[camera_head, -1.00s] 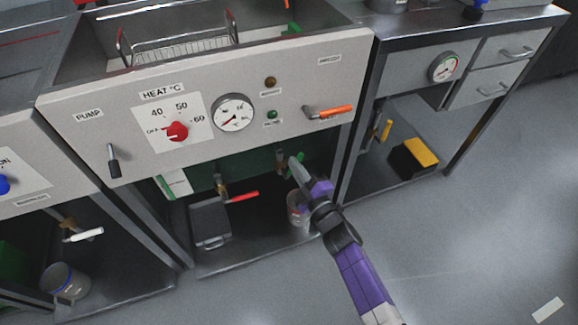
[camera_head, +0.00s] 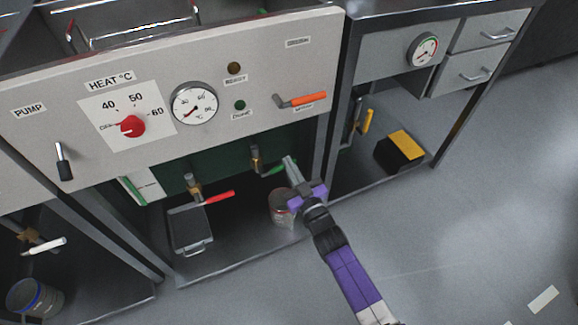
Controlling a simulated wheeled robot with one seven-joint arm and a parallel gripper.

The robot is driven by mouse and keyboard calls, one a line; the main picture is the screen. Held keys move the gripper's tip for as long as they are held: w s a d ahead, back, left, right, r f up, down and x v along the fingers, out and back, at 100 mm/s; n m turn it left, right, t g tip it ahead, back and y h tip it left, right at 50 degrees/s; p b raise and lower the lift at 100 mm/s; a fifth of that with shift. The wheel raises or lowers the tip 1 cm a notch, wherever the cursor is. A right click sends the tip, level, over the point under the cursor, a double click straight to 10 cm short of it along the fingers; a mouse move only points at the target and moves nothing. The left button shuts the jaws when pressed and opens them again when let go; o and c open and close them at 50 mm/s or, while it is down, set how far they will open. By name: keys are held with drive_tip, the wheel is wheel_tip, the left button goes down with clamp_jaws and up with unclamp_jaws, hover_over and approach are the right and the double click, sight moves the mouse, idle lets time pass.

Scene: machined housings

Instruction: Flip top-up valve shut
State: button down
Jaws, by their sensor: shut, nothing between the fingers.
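Under the front panel, a brass valve (camera_head: 256,157) with a green lever (camera_head: 277,170) stands at the back of the bay. The lever points right and slightly up, and its far end meets my fingers in the picture. My gripper (camera_head: 291,165) is shut and empty at that end; I cannot tell whether it touches. A second brass valve (camera_head: 193,184) with a red lever (camera_head: 220,197) sits to the left. An orange lever (camera_head: 306,99) lies nearly level on the panel. I cannot read which one is labelled top-up.
A can (camera_head: 281,208) stands just below my gripper. A grey lidded box (camera_head: 189,229) is under the red lever. A black and yellow box (camera_head: 401,151) sits on the right bay's shelf. The floor at right is clear.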

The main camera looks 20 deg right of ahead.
drive_tip(key=shift+d+f+m+h+b, duration=0.25)
drive_tip(key=shift+f+m+b, duration=0.45)
drive_tip(key=shift+m, duration=0.4)
wheel_tip(320, 180, up, 4)
drive_tip(key=r+p, duration=0.1)
drive_tip(key=p, duration=0.2)
drive_tip(key=s+f+p, duration=0.1)
drive_tip(key=s+f, duration=0.1)
drive_tip(key=s, duration=0.7)
drive_tip(key=shift+f, duration=0.3)
drive_tip(key=shift+f, duration=0.1)
